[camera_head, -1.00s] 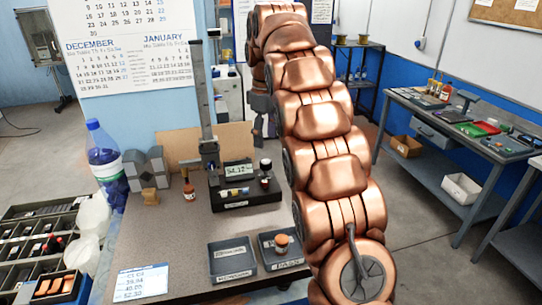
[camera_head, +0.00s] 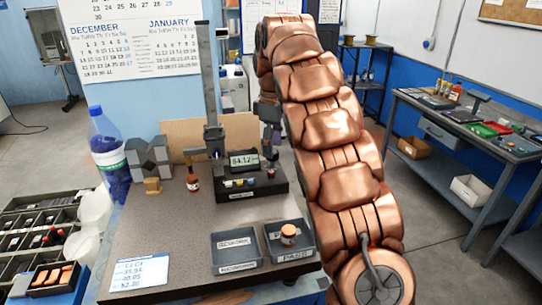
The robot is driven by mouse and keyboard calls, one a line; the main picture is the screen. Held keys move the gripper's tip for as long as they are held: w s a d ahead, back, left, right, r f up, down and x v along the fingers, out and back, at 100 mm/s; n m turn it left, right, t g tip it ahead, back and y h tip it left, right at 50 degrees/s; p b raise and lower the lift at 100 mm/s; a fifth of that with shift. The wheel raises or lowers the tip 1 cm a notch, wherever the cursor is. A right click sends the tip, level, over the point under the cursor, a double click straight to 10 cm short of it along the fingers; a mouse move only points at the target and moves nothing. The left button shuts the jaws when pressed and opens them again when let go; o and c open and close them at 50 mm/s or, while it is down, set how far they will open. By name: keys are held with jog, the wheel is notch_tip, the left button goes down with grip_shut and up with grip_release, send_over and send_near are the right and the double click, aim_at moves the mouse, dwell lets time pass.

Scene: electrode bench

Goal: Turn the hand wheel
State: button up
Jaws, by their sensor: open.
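A measuring stand (camera_head: 212,90) with a tall grey column rises from a black base (camera_head: 255,190) on the bench. Its display (camera_head: 243,159) shows digits that look like 64.12. I cannot clearly make out the hand wheel; it is too small or hidden near the stand's right side. My gripper (camera_head: 271,141) is dark, points down and is open, just right of and above the display. My copper arm partly covers it, and I cannot tell whether its fingers touch anything.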

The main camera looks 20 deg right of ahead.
jog(key=shift+f, duration=0.85)
jog(key=shift+c, duration=0.3)
jog(key=c, duration=1)
jog(key=shift+a, duration=0.15)
jog(key=shift+c, duration=0.5)
jog(key=shift+m, duration=0.4)
